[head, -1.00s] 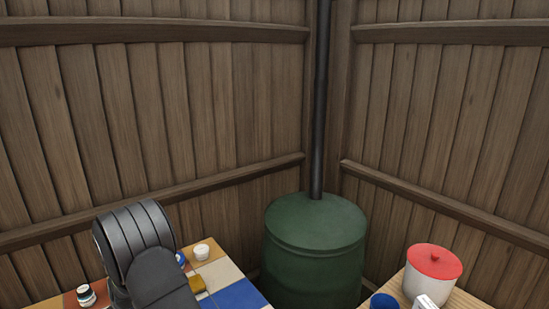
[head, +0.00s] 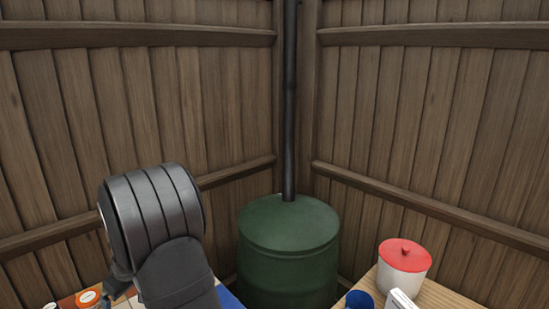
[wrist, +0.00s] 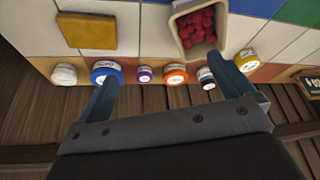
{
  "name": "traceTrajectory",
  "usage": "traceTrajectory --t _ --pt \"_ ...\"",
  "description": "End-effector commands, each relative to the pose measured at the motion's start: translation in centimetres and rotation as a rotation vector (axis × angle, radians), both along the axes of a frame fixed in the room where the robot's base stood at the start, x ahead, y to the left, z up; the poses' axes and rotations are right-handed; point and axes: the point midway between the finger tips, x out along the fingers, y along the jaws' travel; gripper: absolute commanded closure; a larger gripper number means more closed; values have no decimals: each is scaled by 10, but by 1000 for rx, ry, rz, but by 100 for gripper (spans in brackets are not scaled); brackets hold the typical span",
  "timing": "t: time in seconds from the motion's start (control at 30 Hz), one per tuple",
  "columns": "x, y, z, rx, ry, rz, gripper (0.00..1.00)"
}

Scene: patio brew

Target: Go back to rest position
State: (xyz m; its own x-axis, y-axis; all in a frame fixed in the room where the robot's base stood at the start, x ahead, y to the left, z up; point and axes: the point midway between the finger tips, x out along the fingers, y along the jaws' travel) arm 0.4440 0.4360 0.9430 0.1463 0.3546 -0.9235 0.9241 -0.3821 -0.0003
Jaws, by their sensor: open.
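My gripper (wrist: 168,78) is open in the wrist view, its two blue-grey fingers spread wide with nothing held between them. Its fingers overlap the row of small jars along the edge of the tiled table (wrist: 130,14); I cannot tell how high above them it is. In the head view my arm's dark wrist covers much of that table at lower left, and the fingertips cannot be made out.
The wrist view shows a blue-lidded jar (wrist: 107,68), an orange-lidded jar (wrist: 175,72), a tub of red berries (wrist: 182,42) and a mustard block (wrist: 86,32). In the head view stand a green barrel (head: 288,250) and a red-lidded pot (head: 403,270) on a wooden table.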

Motion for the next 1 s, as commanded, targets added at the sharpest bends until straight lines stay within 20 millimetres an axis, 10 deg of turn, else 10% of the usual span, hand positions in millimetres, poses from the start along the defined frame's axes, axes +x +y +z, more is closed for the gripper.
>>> traceTrajectory --t 0.1,1.0 --pt "7 -6 22 1 -2 -16 3" --pt "121 -146 19 -2 3 -348 3"
